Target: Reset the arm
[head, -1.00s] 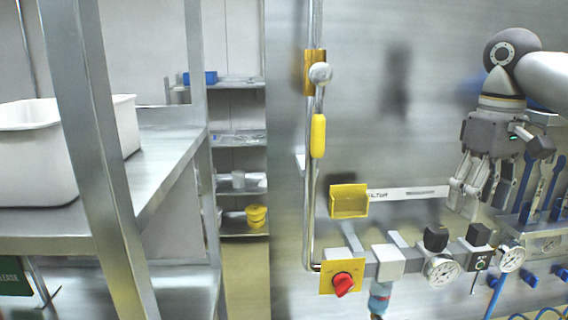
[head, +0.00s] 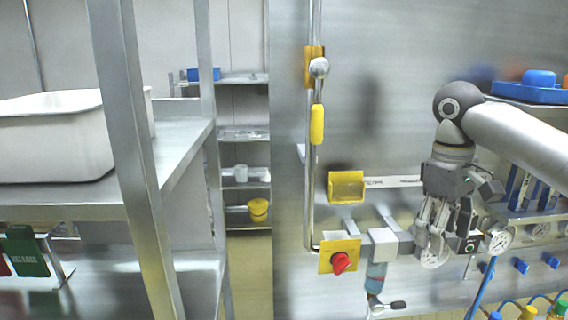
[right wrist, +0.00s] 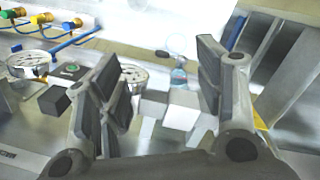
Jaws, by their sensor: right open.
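My right gripper (head: 436,238) hangs fingers-down from the arm that comes in from the right. It is in front of the valve and gauge row on the steel wall panel and hides part of that row. In the right wrist view its two dark-padded fingers (right wrist: 160,88) stand wide apart, with nothing held between them. A grey valve block (right wrist: 182,110) shows beyond the gap. I cannot tell whether the fingers touch the fittings. My left gripper is not in view.
A red knob (head: 341,263) on a yellow plate and a yellow holder (head: 346,187) are left of the gripper. A pressure gauge (head: 499,240) is close on its right. A white bin (head: 55,140) stands on the steel shelf at left.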

